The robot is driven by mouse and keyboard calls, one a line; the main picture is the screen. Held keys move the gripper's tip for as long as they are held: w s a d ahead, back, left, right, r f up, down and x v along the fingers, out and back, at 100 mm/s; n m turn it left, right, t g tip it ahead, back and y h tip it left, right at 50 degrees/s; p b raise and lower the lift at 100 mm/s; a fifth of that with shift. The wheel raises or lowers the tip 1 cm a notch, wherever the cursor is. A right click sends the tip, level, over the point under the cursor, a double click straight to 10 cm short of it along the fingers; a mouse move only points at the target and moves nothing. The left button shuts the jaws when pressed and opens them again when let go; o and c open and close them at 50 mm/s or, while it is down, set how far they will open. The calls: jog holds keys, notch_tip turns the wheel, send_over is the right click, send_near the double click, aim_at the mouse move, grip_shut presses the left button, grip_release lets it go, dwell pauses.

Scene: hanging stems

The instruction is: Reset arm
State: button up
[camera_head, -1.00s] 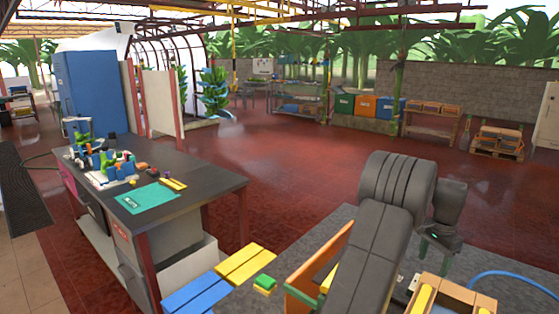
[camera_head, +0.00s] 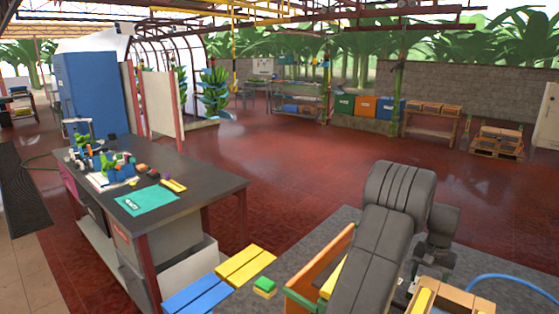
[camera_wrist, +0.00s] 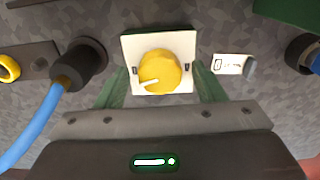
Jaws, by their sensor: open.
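My arm (camera_head: 378,240) rises at the lower right in the head view, bent over a grey surface. My gripper (camera_wrist: 160,88) shows in the wrist view with its two green fingers spread apart. A yellow round knob (camera_wrist: 160,71) on a white square plate (camera_wrist: 130,48) lies between and beyond the fingers. I cannot tell whether the fingers touch the plate. In the head view, the fingers are hidden behind my arm.
A blue cable with a dark plug (camera_wrist: 85,62) is at the left of the wrist view. A small white label (camera_wrist: 228,64) is right of the knob. A dark workbench (camera_head: 200,178) stands left; open red floor (camera_head: 300,165) lies beyond.

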jog(key=n+p, duration=0.1)
jog(key=n, duration=0.5)
jog(key=shift+n, duration=0.4)
jog(key=n+p, duration=0.1)
jog(key=n, duration=0.5)
jog(key=shift+n+p, duration=0.35)
jog(key=shift+n, duration=0.05)
